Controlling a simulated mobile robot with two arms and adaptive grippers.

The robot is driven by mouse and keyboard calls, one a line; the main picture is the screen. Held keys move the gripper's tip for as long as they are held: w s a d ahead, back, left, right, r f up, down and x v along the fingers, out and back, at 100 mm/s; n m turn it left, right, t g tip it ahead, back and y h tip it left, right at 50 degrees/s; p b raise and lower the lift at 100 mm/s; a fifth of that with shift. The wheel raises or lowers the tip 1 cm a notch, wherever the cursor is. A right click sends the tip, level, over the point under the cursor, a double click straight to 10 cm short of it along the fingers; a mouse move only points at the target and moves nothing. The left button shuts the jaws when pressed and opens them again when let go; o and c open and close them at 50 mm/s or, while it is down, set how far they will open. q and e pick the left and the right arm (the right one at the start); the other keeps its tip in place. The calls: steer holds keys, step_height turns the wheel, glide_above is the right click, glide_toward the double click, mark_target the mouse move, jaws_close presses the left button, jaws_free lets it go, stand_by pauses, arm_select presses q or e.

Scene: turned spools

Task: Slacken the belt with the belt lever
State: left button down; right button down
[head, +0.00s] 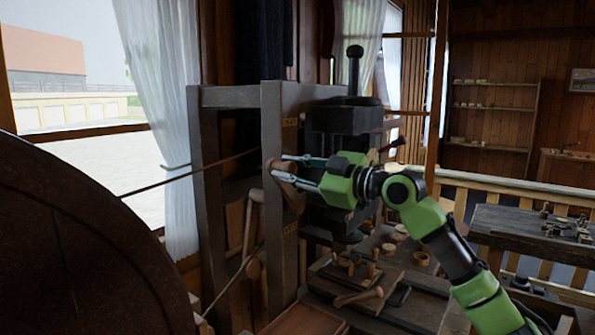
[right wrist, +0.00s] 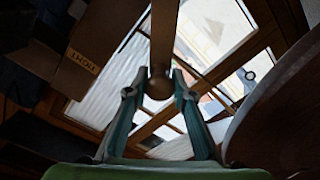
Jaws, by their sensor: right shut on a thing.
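The belt lever is a wooden rod with a rounded knob; in the right wrist view its knob (right wrist: 159,86) sits between my right gripper's fingertips (right wrist: 158,92). In the head view my right gripper (head: 280,171) reaches left across the dark wooden frame and is shut on the lever's brown end (head: 289,188), which the fingers partly cover. The thin belt (head: 190,176) runs from the large dark wheel toward the frame, with a lower run (head: 232,279) below. My left gripper is not in view.
The large wheel (head: 80,240) fills the left foreground. The wooden frame (head: 282,220) carries a small label (head: 290,122), partly legible in the wrist view. A bench with a mallet (head: 358,297) and turned pieces lies below my right arm. Another bench (head: 525,230) stands right.

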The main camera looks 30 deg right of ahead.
steer(key=shift+s+a+f+n+b, duration=0.3)
steer(key=shift+a+f+n+b, duration=0.2)
steer(key=shift+a+f+n, duration=0.35)
steer(key=shift+f, duration=0.15)
steer(key=c, duration=1.7)
jaws_free()
steer(key=v, duration=1.2)
